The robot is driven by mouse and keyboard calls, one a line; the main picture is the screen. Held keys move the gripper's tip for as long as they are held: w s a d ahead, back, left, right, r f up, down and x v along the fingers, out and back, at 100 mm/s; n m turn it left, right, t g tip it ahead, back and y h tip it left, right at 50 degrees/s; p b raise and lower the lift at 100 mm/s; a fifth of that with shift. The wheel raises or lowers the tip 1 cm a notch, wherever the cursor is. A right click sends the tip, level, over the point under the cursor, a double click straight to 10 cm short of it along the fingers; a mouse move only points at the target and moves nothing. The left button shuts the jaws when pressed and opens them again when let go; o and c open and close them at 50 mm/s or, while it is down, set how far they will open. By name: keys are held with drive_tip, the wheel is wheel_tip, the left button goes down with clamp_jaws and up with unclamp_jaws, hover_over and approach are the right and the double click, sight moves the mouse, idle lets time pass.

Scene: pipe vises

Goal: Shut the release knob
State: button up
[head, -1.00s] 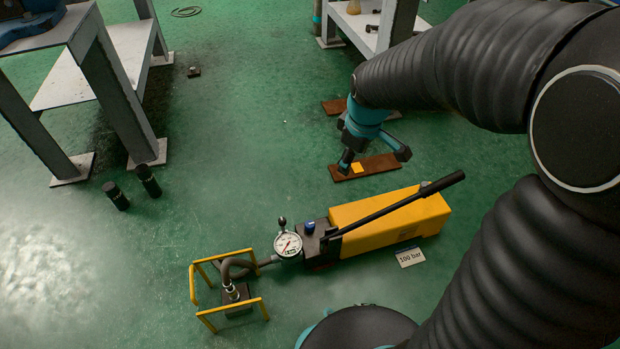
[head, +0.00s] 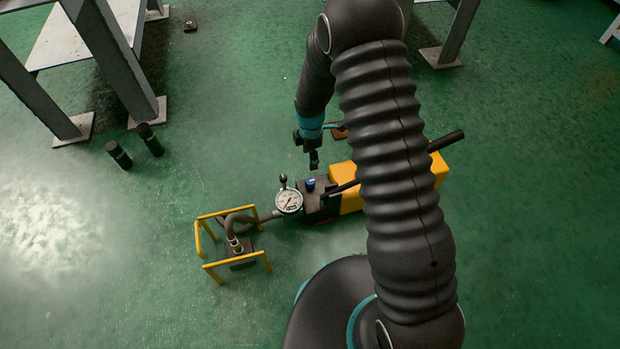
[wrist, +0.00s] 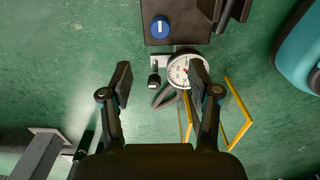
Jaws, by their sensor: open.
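The release knob (head: 310,183) is a small blue knob on the dark block of the yellow hand pump (head: 343,178). In the wrist view the blue knob (wrist: 160,27) shows from above with a white line across it, on the dark block (wrist: 180,12). My gripper (head: 314,163) hangs just behind and above the knob in the head view. In the wrist view its two fingers (wrist: 160,85) are spread apart with nothing between them, and the knob lies beyond the fingertips. The round white gauge (head: 289,201) sits left of the block. My arm hides part of the pump.
A black-handled fitting (wrist: 154,78) stands beside the gauge. The black pump lever (head: 445,141) slants up to the right. A yellow frame (head: 232,241) surrounds the hose end.

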sight(310, 180)
wheel_tip(310, 180, down, 14)
drive_tip(key=shift+r+b, duration=0.25)
drive_tip(key=shift+b, duration=0.15)
drive_tip(key=c, duration=1.2)
